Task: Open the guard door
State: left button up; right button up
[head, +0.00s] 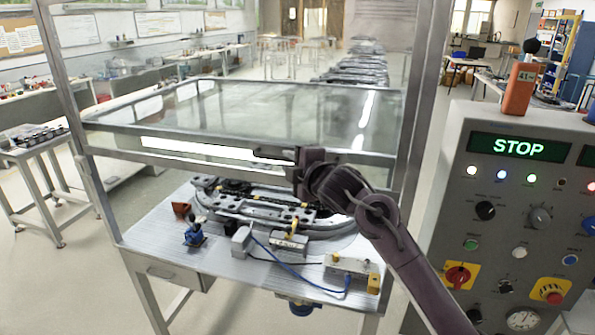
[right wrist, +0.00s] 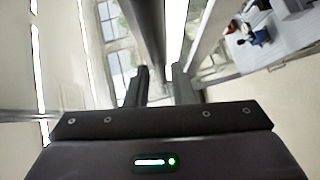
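The guard door (head: 250,118) is a clear panel in a grey metal frame above the work table. Its lower rail (head: 170,158) spans the front of the enclosure, with a dark handle (head: 268,154) on it. My right gripper (head: 296,158) is at this handle, coming from the lower right. In the right wrist view its two fingers (right wrist: 160,72) stand a small gap apart, with a dark bar running up from between them. Whether they clamp the bar is unclear, and the gripper body hides part of the handle. My left gripper is not in view.
Under the door, a table (head: 215,262) carries an oval ring track (head: 325,226) and small devices with a blue cable. A control panel (head: 515,220) showing STOP stands at the right. Upright posts (head: 415,95) flank the door. Open floor lies at the left.

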jog(key=shift+b+v, duration=0.6)
jog(key=shift+v, duration=1.75)
